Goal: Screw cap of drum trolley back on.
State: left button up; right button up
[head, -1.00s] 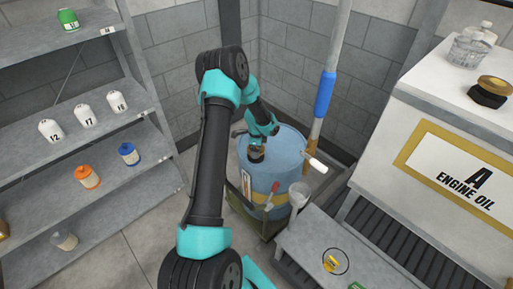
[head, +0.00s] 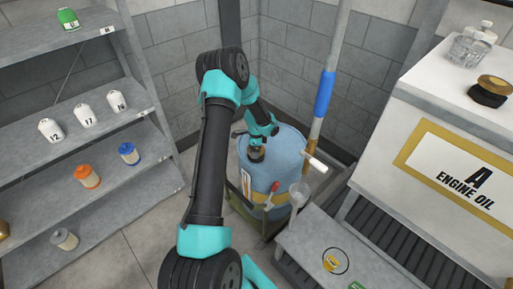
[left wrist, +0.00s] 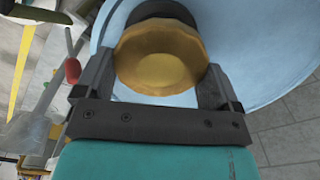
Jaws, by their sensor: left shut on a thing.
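The blue drum (head: 283,165) stands in its trolley in the corner, a pale pump handle at its right. My left gripper (head: 256,147) is over the drum's top, pointing down. It is shut on the brass-yellow cap (left wrist: 160,58), which sits between both fingers in the left wrist view. In the head view the cap (head: 256,155) shows as a small dark-brown piece at the drum top. A dark ring (left wrist: 165,12) shows beside the cap. I cannot tell whether the cap's threads are engaged. My right gripper is not in view.
A grey shelf (head: 60,130) with numbered bottles stands left. A post with a blue sleeve (head: 325,93) rises behind the drum. A cabinet marked engine oil (head: 465,165) and a low step (head: 300,235) are on the right.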

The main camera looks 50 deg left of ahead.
pick_arm(q)
jog(key=shift+f, duration=0.35)
dwell(0.6)
jog(key=m, duration=0.5)
jog(key=shift+m, duration=0.3)
jog(key=m, duration=0.4)
jog(key=shift+s+m, duration=0.1)
jog(key=shift+m, duration=0.2)
jog(key=m, duration=0.5)
dwell(0.4)
